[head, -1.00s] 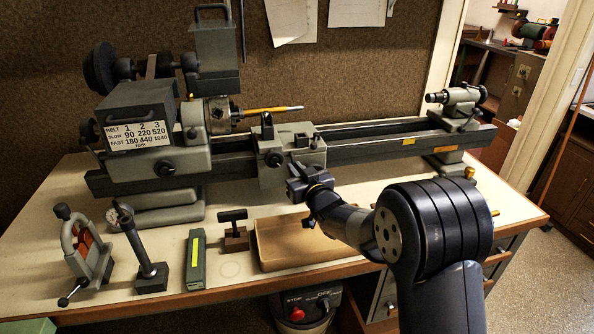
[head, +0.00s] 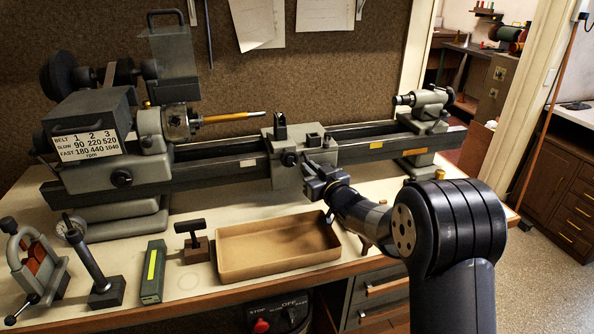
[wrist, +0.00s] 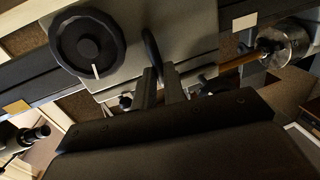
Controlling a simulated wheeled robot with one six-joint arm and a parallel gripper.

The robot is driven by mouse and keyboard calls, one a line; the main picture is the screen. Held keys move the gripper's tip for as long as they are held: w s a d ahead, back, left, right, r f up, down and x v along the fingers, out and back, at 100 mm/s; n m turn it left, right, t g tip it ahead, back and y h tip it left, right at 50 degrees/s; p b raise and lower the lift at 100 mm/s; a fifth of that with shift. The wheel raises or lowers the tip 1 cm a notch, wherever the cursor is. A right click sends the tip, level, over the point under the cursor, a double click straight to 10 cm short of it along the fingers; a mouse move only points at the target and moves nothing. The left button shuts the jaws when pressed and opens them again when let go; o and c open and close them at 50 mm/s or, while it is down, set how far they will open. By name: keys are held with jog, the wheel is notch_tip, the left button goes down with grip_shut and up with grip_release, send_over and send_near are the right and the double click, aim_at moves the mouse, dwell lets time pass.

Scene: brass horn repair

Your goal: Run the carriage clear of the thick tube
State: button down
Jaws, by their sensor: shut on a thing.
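The carriage (head: 300,150) stands on the lathe bed right of the thick tube (head: 232,118), a yellow-brass tube held in the chuck (head: 178,122). The tube points right; its free end is left of the toolpost (head: 280,130), with a small gap in the head view. My gripper (head: 318,178) is at the carriage's front. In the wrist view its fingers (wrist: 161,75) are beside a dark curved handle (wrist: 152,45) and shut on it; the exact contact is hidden. A black handwheel (wrist: 88,45) with a white mark shows beside them.
The tailstock (head: 425,105) stands at the bed's right end. Bed between carriage and tailstock (head: 375,145) is clear. Below the bed, on the bench, are an empty tan tray (head: 275,268), a green block (head: 153,272) and a dial gauge stand (head: 95,265).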

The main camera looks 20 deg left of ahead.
jog(key=w+d+p, duration=0.2)
jog(key=w+d, duration=0.3)
jog(key=d, duration=0.3)
jog(key=w+d+p, duration=0.3)
jog(key=w+d, duration=0.2)
jog(key=d, duration=0.3)
jog(key=shift+d+r, duration=0.15)
jog(key=shift+d, duration=0.1)
jog(key=c, duration=1.5)
grip_release()
jog(key=shift+a, duration=0.1)
jog(key=shift+s, duration=0.1)
jog(key=b+v, duration=0.2)
jog(key=v, duration=0.8)
jog(key=shift+s+d, duration=0.25)
jog(key=shift+d, duration=0.05)
jog(key=shift+a, duration=0.1)
